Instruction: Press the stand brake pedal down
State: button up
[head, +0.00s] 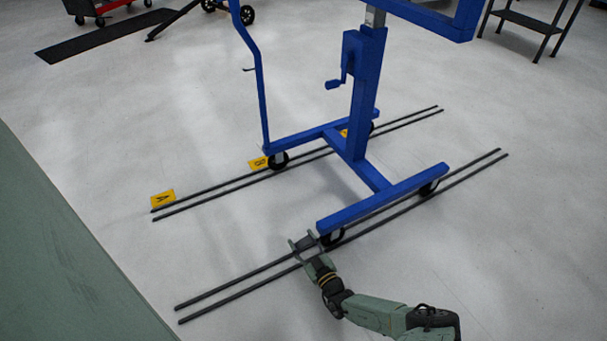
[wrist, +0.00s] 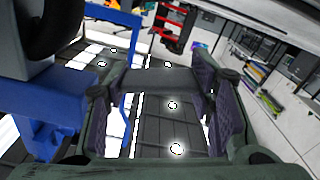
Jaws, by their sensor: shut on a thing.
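The blue stand (head: 360,205) sits with its wheels along floor rails. A small dark plate, which looks like the brake pedal (head: 306,242), is at the near left end of the stand's front beam (head: 385,197), beside the front left wheel. My gripper (head: 304,243) is low over the near rails with its fingers either side of this plate. In the wrist view, my gripper (wrist: 155,110) has its two ridged pads against the ends of a dark grey bar, likely the pedal (wrist: 160,79). The pedal's height and tilt are hard to tell.
Two pairs of dark rails (head: 245,286) run along the floor. Yellow markers, one lettered A (head: 163,199), stand by the far pair. A blue column with a crank (head: 340,80) rises above the beam. A green surface (head: 60,250) fills the left.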

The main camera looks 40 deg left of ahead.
jog(key=o, duration=0.9)
jog(key=v, duration=1)
jog(key=shift+d, duration=0.15)
jog(key=shift+v, duration=0.9)
